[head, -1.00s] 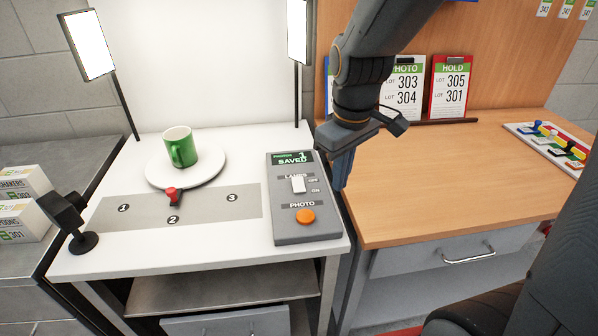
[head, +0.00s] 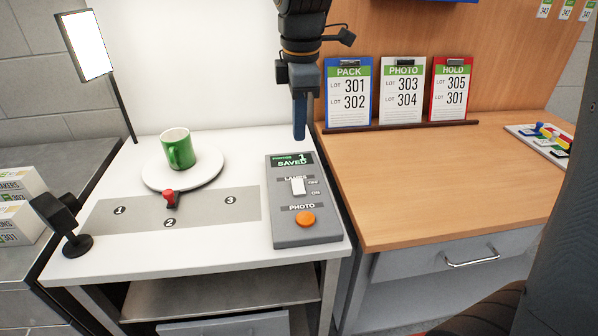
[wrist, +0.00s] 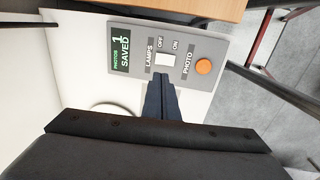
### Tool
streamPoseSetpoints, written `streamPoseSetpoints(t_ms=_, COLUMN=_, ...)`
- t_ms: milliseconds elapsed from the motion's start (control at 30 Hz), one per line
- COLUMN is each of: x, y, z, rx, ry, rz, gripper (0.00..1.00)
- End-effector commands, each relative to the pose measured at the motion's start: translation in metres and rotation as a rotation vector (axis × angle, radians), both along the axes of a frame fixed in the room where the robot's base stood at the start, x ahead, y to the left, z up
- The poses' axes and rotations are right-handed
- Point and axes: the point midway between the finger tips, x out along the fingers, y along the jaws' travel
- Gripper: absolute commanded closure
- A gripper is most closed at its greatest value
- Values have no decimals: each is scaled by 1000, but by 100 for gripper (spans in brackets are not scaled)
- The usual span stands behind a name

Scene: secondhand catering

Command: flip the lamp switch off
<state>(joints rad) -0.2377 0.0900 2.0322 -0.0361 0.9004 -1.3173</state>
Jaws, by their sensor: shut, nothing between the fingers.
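The grey control box (head: 283,228) stands at the right of the white table. Its white lamp switch (head: 298,186) sits beside OFF and ON labels, above the orange photo button (head: 305,218). I cannot tell which way the switch is tipped. The left lamp panel (head: 88,45) glows white; the right one is hidden behind my arm. My gripper (head: 299,136) is shut and empty, pointing down above the box's far end. In the wrist view my closed fingertips (wrist: 160,76) appear close to the switch (wrist: 166,59); I see no clear contact.
A green mug (head: 179,150) stands on a white round plate (head: 207,176), with a red-tipped lever (head: 170,196) in front. A small black camera-like device (head: 62,215) is at the left. Clipboards (head: 403,92) line the wooden counter (head: 420,190), which is mostly clear.

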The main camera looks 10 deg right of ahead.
Motion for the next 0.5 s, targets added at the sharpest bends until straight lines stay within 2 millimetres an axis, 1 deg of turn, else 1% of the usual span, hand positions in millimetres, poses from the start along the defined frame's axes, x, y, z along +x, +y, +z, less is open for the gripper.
streamPoseSetpoints(t_ms=167, x=2, y=0, z=-25, rx=-1, ry=6, rz=-1, gripper=100)
streamPoseSetpoints(t_ms=500, x=9, y=-1, z=-92, rx=-1, ry=6, rz=-2, gripper=100)
